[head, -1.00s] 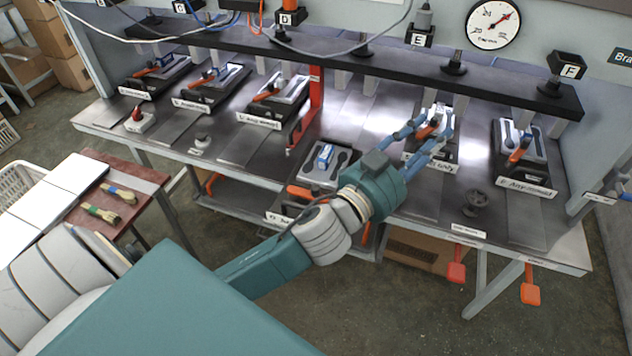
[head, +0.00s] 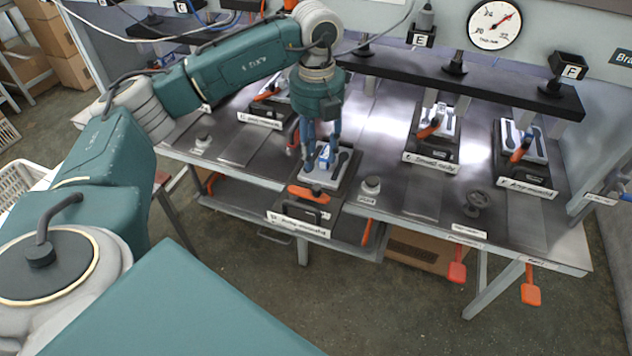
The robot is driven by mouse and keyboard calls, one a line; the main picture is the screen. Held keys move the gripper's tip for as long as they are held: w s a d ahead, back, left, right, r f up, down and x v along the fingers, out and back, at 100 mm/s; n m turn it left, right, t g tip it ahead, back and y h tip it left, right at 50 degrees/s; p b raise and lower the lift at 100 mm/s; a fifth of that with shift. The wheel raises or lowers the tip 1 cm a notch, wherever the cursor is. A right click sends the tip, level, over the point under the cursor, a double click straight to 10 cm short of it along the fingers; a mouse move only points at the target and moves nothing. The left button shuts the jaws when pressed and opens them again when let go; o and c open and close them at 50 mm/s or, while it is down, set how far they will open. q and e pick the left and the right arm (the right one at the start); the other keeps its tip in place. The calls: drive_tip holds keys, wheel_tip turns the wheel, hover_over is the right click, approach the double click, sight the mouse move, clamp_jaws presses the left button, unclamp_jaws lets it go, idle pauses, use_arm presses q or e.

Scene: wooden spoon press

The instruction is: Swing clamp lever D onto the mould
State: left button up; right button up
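The mould of station D (head: 322,183) is a pale plate with dark spoon-shaped hollows on a dark base, near the front edge of the bench. A blue-and-white block (head: 326,157) stands on it. An orange handle (head: 308,194), apparently lever D, lies low across the front of this station, above its label. My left gripper (head: 322,150) points down over the back of the mould. Its blue fingers are apart, behind or around the block; I cannot tell whether they touch it. The orange handle is in front of the fingers and apart from them. My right gripper is not in view.
Station E (head: 430,138) and station F (head: 522,150) stand to the right with orange handles. A black rail (head: 460,80) crosses behind. My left arm hides much of the left bench.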

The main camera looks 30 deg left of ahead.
sight(317, 186)
use_arm(q)
wheel_tip(317, 186, down, 10)
drive_tip(key=p, duration=0.3)
drive_tip(key=shift+a+r, duration=0.1)
drive_tip(key=shift+r, duration=0.05)
drive_tip(key=shift+f, duration=0.55)
drive_tip(key=shift+c, duration=0.3)
clamp_jaws()
